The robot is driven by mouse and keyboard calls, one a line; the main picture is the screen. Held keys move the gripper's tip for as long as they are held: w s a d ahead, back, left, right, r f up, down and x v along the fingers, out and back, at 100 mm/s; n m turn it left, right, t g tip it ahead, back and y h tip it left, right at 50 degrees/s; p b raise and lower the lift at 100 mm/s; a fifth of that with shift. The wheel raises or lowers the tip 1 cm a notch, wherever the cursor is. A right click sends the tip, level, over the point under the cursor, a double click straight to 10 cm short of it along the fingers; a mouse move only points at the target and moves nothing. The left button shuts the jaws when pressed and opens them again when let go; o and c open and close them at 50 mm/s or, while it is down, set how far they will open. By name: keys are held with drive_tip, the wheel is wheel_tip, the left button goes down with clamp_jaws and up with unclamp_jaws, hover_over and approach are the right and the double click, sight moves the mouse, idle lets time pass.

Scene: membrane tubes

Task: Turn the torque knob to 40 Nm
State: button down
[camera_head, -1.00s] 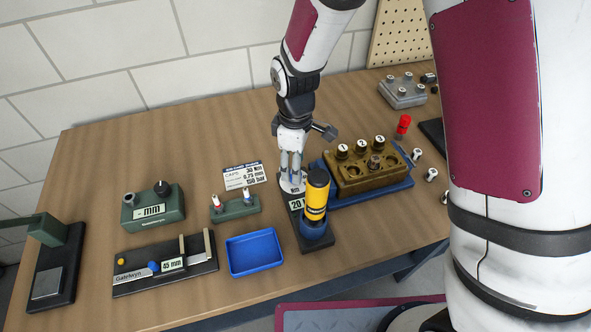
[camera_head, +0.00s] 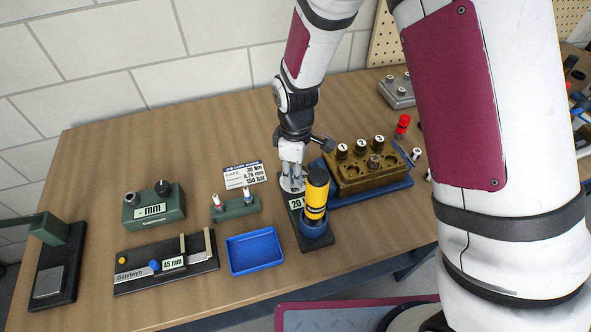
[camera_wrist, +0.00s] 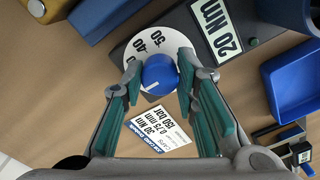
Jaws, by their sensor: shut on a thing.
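The torque knob (camera_wrist: 159,74) is blue with a white pointer line, which points to the lower left in the wrist view. It sits on a white dial (camera_wrist: 140,46) with printed numbers, 40 and 50 among them. The torque tester's label (camera_wrist: 216,27) reads 20 Nm; it also shows in the head view (camera_head: 298,203). My gripper (camera_wrist: 158,72) is shut on the knob, one green-padded finger on each side. In the head view my gripper (camera_head: 291,178) points down at the back of the tester, and the knob is hidden there.
A yellow and black tool (camera_head: 316,194) stands upright in a blue ring just in front of my gripper. A brown block (camera_head: 365,180) with numbered caps is close on the right. A blue tray (camera_head: 254,250), a small green rack (camera_head: 235,208) and a printed card (camera_head: 244,175) are on the left.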

drive_tip(key=shift+m, duration=0.3)
drive_tip(key=m, duration=0.3)
drive_tip(key=shift+s+m+p, duration=0.1)
drive_tip(key=shift+m+p, duration=0.2)
drive_tip(key=shift+p, duration=0.05)
drive_tip(key=m, duration=0.3)
drive_tip(key=shift+m+p, duration=0.4)
drive_tip(key=m+p, duration=0.1)
drive_tip(key=m, duration=0.3)
drive_tip(key=shift+a+m+p, duration=0.1)
drive_tip(key=shift+m+p, duration=0.3)
drive_tip(key=shift+m, duration=1.4)
drive_tip(key=c, duration=1.2)
unclamp_jaws()
drive_tip(key=shift+c, duration=0.2)
